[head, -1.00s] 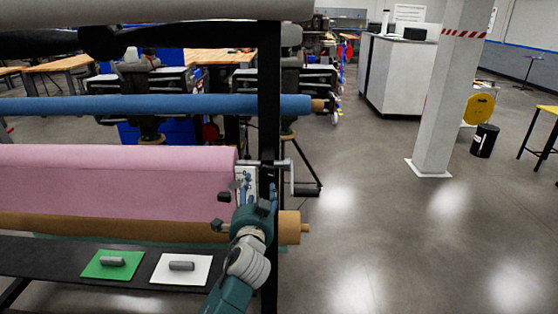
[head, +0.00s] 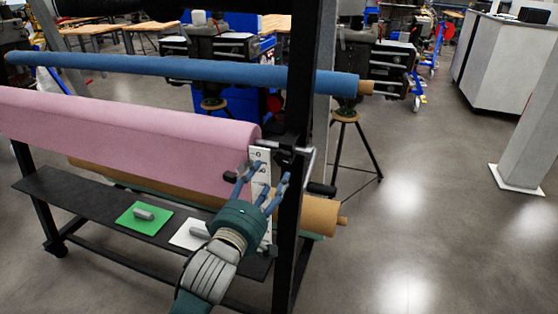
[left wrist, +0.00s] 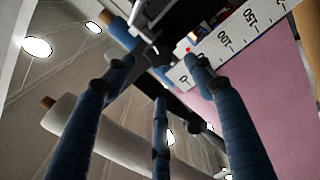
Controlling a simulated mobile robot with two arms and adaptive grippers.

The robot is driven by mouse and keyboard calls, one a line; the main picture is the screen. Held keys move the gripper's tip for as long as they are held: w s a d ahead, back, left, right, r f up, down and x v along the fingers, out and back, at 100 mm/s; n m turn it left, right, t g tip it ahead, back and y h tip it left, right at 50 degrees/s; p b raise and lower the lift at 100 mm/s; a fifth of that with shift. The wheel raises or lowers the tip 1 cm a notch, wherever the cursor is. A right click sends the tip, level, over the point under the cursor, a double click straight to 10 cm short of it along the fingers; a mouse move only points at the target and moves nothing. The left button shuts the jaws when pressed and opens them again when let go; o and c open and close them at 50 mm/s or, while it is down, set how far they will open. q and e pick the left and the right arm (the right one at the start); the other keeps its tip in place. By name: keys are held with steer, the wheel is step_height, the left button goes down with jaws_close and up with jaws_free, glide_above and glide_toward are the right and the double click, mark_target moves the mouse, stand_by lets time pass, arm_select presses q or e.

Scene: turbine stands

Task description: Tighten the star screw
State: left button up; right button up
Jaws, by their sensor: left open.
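I cannot make out the star screw for certain. A small dark knob-like piece (head: 230,176) shows by the right end of the pink roll (head: 130,125), left of my fingers. My left gripper (head: 262,182) is open and empty, its blue fingers spread in front of the white scale strip (head: 260,157) beside the black upright (head: 292,110). In the left wrist view the spread fingers of the left gripper (left wrist: 160,75) frame dark frame parts, and the scale strip (left wrist: 235,40) lies behind the right finger. My right gripper is not in view.
A metal crank (head: 308,165) sticks out right of the upright. A blue roll (head: 200,75) lies above and a brown roll (head: 318,215) below. A green card (head: 140,222) and a white card (head: 180,240) lie on the black shelf (head: 80,205).

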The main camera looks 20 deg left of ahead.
mark_target(282, 160)
arm_select(q)
steer(key=w, duration=0.2)
steer(key=w+p, duration=0.1)
steer(key=w, duration=0.3)
steer(key=shift+w+d+p, duration=0.3)
steer(key=shift+w+p, duration=0.05)
steer(key=shift+w, duration=0.7)
steer(key=shift+f, duration=0.1)
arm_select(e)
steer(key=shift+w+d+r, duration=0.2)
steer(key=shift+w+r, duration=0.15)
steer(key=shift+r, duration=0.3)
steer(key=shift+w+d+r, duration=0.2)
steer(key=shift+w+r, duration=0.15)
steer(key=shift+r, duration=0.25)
arm_select(q)
steer(key=shift+w, duration=0.1)
steer(key=shift+c, duration=0.2)
